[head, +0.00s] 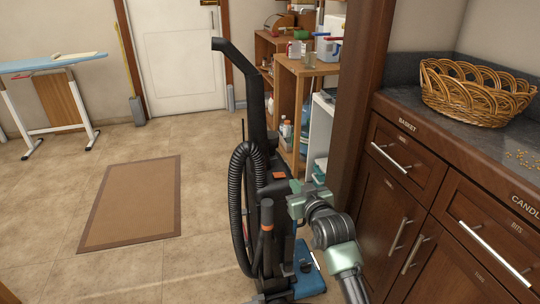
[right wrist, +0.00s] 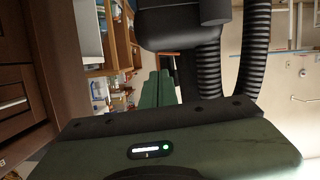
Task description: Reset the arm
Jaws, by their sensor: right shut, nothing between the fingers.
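My right arm comes in from the bottom right of the head view, and my right gripper (head: 277,188) is at its end, close beside the upright vacuum cleaner (head: 252,110). In the right wrist view, the green fingers of my right gripper (right wrist: 158,88) are together with nothing between them. The vacuum's black body and ribbed hose (right wrist: 207,70) are close to the fingers there. I cannot tell whether the gripper touches the vacuum. My left gripper is not in view.
A brown cabinet with a dark counter and a wicker basket (head: 478,92) stands on the right, close to my right arm. Wooden shelves (head: 310,70) with bottles stand behind the vacuum. A rug (head: 132,203) lies on open floor at left. An ironing board (head: 50,64) stands at far left.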

